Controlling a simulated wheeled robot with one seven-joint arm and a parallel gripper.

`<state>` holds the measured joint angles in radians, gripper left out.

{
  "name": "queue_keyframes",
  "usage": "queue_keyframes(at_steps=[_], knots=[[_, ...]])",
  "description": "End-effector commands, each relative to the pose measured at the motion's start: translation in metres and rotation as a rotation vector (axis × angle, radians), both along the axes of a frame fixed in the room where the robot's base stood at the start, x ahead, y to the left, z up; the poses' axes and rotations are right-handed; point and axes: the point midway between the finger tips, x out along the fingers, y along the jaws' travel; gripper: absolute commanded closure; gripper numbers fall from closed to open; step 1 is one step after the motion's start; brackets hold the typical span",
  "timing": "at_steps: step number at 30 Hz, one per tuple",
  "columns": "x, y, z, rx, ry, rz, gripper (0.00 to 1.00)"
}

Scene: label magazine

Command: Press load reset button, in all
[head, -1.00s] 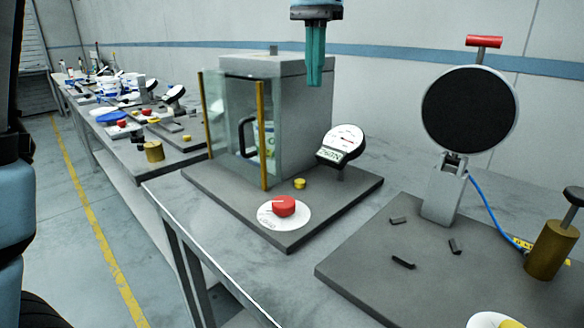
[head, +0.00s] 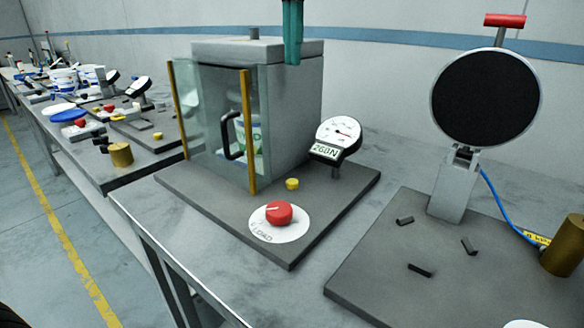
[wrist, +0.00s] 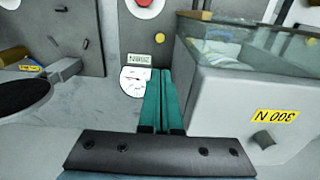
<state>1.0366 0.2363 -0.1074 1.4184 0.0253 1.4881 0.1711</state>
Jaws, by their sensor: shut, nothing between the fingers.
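A red knob (head: 278,213) sits on a white disc (head: 290,232) marked LOAD, on the grey base plate (head: 220,215) of the middle rig. A small yellow button (head: 292,184) is behind it; both also show at the top of the wrist view, the yellow button (wrist: 160,39) below the red knob (wrist: 143,3). A round gauge (head: 339,132) stands at right, its display seeming to read about 260 N. My gripper (head: 293,58) is shut and empty, above the rig and touching nothing in sight. In the wrist view its teal fingers (wrist: 161,78) point toward the gauge and button.
A grey cabinet (head: 290,95) with a clear guard (head: 215,110) stands left of the gauge. At right, a second plate (head: 400,270) carries a black round pad (head: 487,97), loose dark pieces and a brass cylinder (head: 565,245). More rigs line the bench at left.

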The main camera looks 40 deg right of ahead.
Motion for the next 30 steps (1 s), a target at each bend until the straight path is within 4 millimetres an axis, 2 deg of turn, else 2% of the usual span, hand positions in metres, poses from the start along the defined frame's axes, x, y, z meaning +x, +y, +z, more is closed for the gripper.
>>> queue_keyframes(at_steps=[5, 30], knots=[[0.000, 0.001, -0.029, 0.005, 0.002, 0.000, 1.00], [-0.001, 0.001, -0.201, 0.004, 0.002, -0.001, 1.00]])
